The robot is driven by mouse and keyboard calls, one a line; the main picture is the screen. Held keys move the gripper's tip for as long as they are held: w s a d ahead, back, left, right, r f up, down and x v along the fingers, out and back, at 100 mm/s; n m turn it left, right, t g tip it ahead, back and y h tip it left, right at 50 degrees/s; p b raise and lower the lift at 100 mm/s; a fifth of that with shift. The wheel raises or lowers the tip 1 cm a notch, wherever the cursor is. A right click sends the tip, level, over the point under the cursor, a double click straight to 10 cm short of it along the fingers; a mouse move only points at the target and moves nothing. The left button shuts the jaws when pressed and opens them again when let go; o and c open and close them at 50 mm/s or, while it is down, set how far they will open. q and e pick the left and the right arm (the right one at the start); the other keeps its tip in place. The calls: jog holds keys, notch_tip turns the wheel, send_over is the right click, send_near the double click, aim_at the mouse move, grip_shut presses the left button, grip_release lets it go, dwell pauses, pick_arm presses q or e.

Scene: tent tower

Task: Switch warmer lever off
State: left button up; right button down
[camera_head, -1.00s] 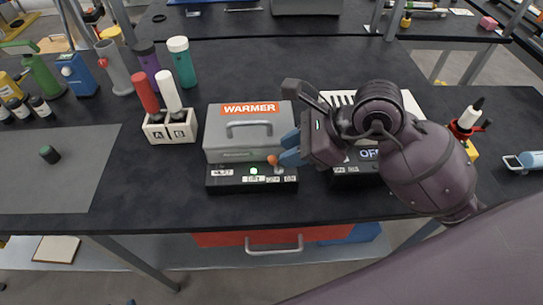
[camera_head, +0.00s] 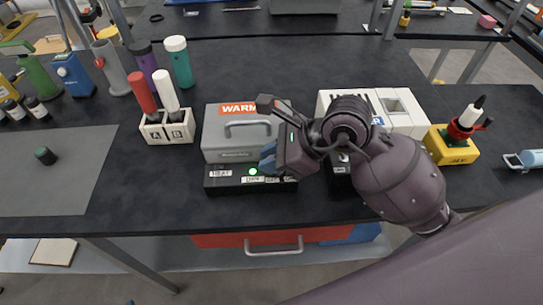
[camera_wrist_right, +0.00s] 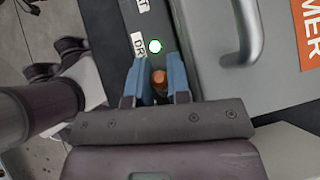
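The grey warmer (camera_head: 228,143) with its orange label stands on the black bench, behind a black control panel (camera_head: 222,188) with a lit green light. My right gripper (camera_head: 268,160) is at the panel's right part, in front of the warmer, and hides the lever in the head view. In the right wrist view, the orange lever knob (camera_wrist_right: 159,78) sits between the two blue fingers of the right gripper (camera_wrist_right: 158,82). The fingers are apart, with slim gaps beside the knob. The green light (camera_wrist_right: 155,46) glows just beyond. My left gripper does not show.
A white device (camera_head: 402,108) stands right of the warmer, partly behind my right arm. A white A/B holder (camera_head: 167,131) with red and white bottles stands to the left. A yellow block (camera_head: 452,150) is at the right. The bench's front left is mostly clear.

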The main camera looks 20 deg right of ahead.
jog(key=shift+a+r+h+p, duration=0.1)
jog(key=shift+r+h+p, duration=0.2)
jog(key=shift+p, duration=0.45)
jog(key=shift+w+a+f+h+p, duration=0.1)
jog(key=shift+h+p, duration=0.2)
jog(key=shift+a+f+g, duration=0.1)
jog(key=shift+f+g, duration=0.1)
jog(key=shift+g, duration=0.1)
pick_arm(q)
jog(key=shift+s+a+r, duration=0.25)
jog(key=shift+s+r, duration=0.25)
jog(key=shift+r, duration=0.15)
pick_arm(e)
jog(key=shift+f+h, duration=0.1)
jog(key=shift+h, duration=0.2)
jog(key=c, duration=1.4)
grip_release()
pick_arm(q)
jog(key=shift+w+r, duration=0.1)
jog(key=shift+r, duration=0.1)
